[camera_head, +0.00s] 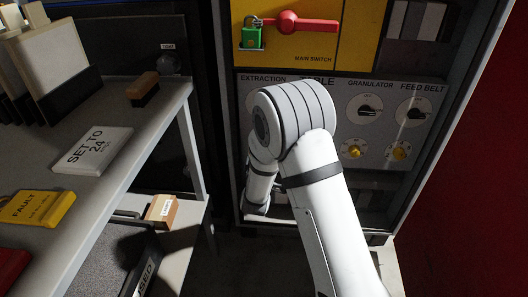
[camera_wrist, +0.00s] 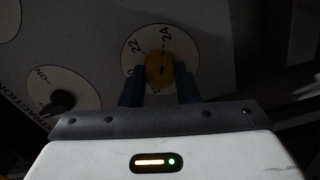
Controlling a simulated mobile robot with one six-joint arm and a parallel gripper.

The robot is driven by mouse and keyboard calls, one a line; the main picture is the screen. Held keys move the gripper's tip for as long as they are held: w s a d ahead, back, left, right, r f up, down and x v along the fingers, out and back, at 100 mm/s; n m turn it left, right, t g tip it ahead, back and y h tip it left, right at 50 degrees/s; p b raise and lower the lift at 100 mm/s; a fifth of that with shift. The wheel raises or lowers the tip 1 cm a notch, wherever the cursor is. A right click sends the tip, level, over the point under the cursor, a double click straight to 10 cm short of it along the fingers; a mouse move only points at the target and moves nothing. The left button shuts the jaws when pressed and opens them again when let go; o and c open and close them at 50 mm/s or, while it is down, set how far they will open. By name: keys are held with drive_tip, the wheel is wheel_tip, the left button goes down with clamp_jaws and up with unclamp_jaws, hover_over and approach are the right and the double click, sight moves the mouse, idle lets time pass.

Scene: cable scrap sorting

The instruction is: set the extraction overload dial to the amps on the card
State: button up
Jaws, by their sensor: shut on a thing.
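The card (camera_head: 93,151) lies on the grey shelf at the left in the head view and reads "SET TO 24", with a small, blurred unit below. In the wrist view the yellow overload dial (camera_wrist: 160,70) sits on a round white scale (camera_wrist: 136,44), where 22 and 24 are legible. My gripper (camera_wrist: 160,83) is shut on the dial, one dark finger on each side. A dark mark on the dial runs roughly toward the 24, but its exact setting is hard to tell. In the head view my arm hides this dial and my gripper.
A black switch knob (camera_wrist: 62,101) marked ON is left of the dial. The panel also bears granulator (camera_head: 365,108) and feed belt (camera_head: 413,111) switches with yellow dials below. A red main switch handle (camera_head: 300,23) with a green padlock (camera_head: 251,37) is above. The shelf (camera_head: 150,118) stands left.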

drive_tip(key=shift+d, duration=0.1)
drive_tip(key=o, duration=1)
drive_tip(key=s+p, duration=0.1)
drive_tip(key=s, duration=0.3)
drive_tip(key=s+p, duration=0.1)
drive_tip(key=s, duration=0.2)
drive_tip(key=shift+s+a, duration=0.2)
drive_tip(key=shift+s, duration=0.2)
